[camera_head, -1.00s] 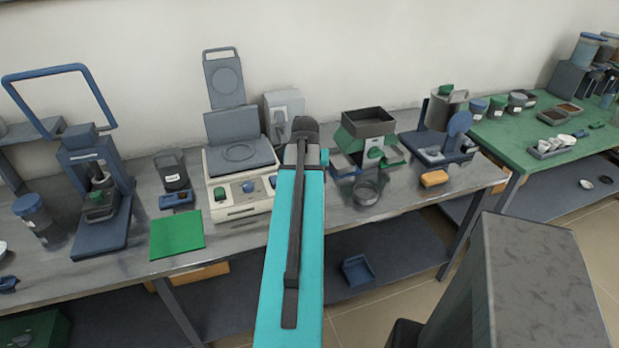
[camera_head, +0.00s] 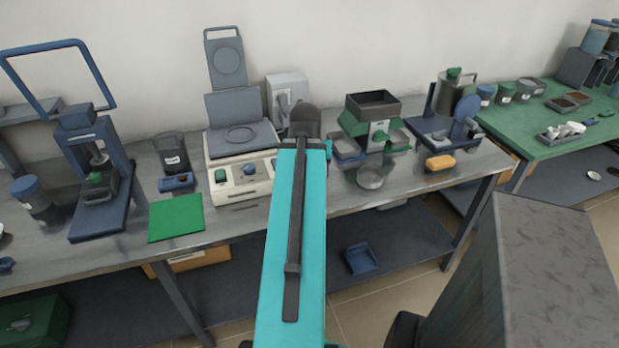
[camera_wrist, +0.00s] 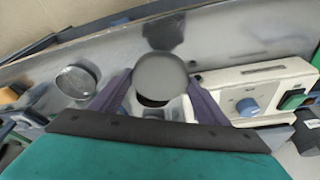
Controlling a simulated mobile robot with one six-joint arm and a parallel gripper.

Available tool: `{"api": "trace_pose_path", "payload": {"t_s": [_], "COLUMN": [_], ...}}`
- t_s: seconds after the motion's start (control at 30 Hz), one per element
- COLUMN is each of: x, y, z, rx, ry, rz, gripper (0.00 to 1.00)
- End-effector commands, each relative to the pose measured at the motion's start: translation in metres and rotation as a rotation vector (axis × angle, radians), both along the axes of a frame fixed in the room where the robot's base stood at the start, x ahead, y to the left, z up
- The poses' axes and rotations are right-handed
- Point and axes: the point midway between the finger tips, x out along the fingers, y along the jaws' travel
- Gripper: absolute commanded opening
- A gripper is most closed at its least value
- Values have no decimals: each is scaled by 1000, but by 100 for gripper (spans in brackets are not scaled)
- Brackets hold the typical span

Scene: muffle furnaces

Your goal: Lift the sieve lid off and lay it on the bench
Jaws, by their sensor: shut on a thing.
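A round grey lid (camera_wrist: 160,75) shows in the wrist view, flat side toward the camera. My gripper (camera_wrist: 161,84) is shut on it, with one purple finger at each side. The lid appears clear of the bench, with a dark patch on the bench top beyond it. A round, shallow grey sieve (camera_head: 370,177) stands on the bench right of my arm in the head view. It also shows in the wrist view (camera_wrist: 75,83), left of my gripper and apart from the lid. In the head view my gripper and the lid are hidden behind my teal arm.
A white machine (camera_head: 228,185) with a blue knob stands left of my arm. A green mat (camera_head: 175,218) lies at the bench's front.

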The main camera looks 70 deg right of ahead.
Motion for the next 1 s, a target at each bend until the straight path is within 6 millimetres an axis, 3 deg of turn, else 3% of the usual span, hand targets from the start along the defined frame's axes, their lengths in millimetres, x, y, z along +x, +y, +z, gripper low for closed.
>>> {"api": "trace_pose_path", "payload": {"t_s": [1.0], "x": [-7], "y": [23], "z": [-3], "rx": [-10], "ry": [-3], "rz": [-1], "gripper": [46]}}
